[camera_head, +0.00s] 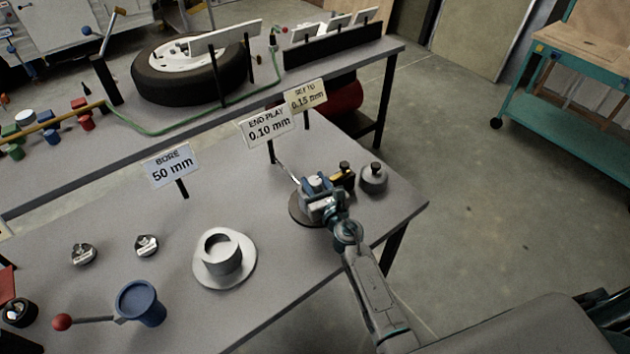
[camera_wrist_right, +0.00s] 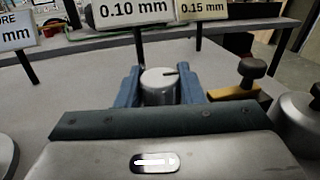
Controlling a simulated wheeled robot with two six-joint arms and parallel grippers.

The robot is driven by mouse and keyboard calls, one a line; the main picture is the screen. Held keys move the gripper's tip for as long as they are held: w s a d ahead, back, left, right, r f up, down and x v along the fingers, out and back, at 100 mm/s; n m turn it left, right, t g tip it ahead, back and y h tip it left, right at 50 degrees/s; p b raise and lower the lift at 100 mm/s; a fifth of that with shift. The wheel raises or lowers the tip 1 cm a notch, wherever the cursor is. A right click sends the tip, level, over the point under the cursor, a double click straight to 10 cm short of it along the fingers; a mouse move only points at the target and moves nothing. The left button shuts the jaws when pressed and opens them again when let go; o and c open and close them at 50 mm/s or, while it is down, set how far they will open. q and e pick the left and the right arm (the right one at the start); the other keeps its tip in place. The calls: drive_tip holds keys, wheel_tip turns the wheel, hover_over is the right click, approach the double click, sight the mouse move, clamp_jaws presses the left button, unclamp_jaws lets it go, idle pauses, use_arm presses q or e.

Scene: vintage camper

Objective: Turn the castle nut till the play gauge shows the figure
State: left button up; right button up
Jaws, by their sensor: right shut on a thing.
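My right gripper (camera_head: 317,184) is at the hub on a round dark base (camera_head: 297,212) near the table's right end. In the right wrist view, its two blue fingers (camera_wrist_right: 159,88) are shut on the sides of a grey round piece with a slot (camera_wrist_right: 158,80), which I take for the castle nut. The gripper hides most of the hub in the head view. A sign behind reads "END PLAY 0.10 mm" (camera_head: 268,127). A second sign reads "SET TO 0.15 mm" (camera_head: 306,96). My left gripper is not in view.
A yellow piece with a dark knob (camera_head: 343,174) and a grey knobbed weight (camera_head: 373,179) stand just right of the hub. Left are a flanged grey cup (camera_head: 223,259), a blue cup (camera_head: 140,303) and a "BORE 50 mm" sign (camera_head: 172,165). A wheel (camera_head: 190,70) lies on the back bench.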

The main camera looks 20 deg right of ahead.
drive_tip(key=shift+d+n+y, duration=0.1)
drive_tip(key=shift+n+y, duration=0.8)
drive_tip(key=shift+y, duration=0.3)
drive_tip(key=shift+f+n+g+y+b, duration=0.15)
drive_tip(key=shift+n+g+y+b, duration=0.55)
drive_tip(key=shift+y, duration=0.5)
drive_tip(key=n+g+y+b, duration=0.1)
drive_tip(key=n+y+b, duration=0.1)
drive_tip(key=y, duration=0.1)
drive_tip(key=shift+g+b, duration=0.3)
drive_tip(key=shift+n+g+y+b, duration=0.35)
drive_tip(key=shift+n+y, duration=0.15)
drive_tip(key=shift+n, duration=0.1)
drive_tip(key=shift+r, duration=0.2)
drive_tip(key=o, duration=1)
drive_tip(key=shift+c, duration=0.2)
